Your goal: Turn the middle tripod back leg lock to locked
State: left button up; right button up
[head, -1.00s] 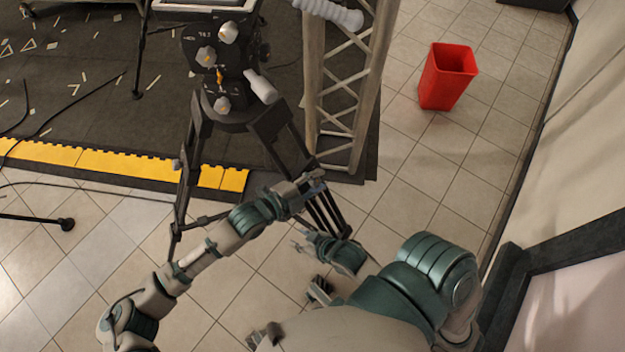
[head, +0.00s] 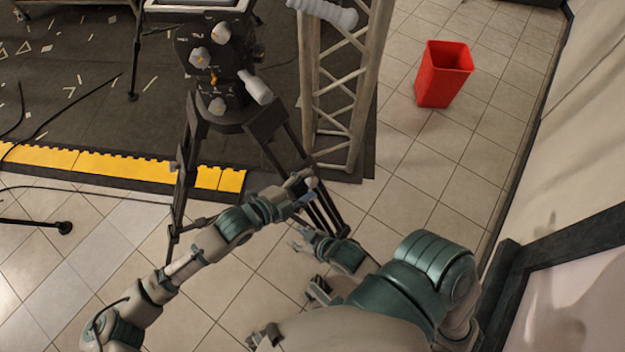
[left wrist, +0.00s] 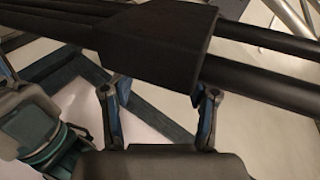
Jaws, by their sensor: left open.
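A black tripod (head: 236,118) with a camera-like head stands left of centre in the head view. One leg (head: 328,214) slopes down to the right, with several parallel tubes at its lower part. My left gripper (head: 308,190) is at this leg, covering part of it. In the left wrist view, a black collar block (left wrist: 160,45) on the leg crosses in front of the left gripper (left wrist: 160,115). Its two fingers are apart with nothing between them. I cannot make out the lock's lever or its setting. My right gripper (head: 303,239) is lower, near the leg, its fingers apart and empty.
A pale lattice truss (head: 343,100) stands just behind the leg. A red bin (head: 444,75) stands on the tiles to the right. A yellow-edged dark mat (head: 110,165) lies behind. A thin cable (head: 90,190) runs along the floor at left.

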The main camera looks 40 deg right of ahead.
pick_arm(q)
jog(key=v, duration=0.9)
jog(key=shift+a, duration=0.25)
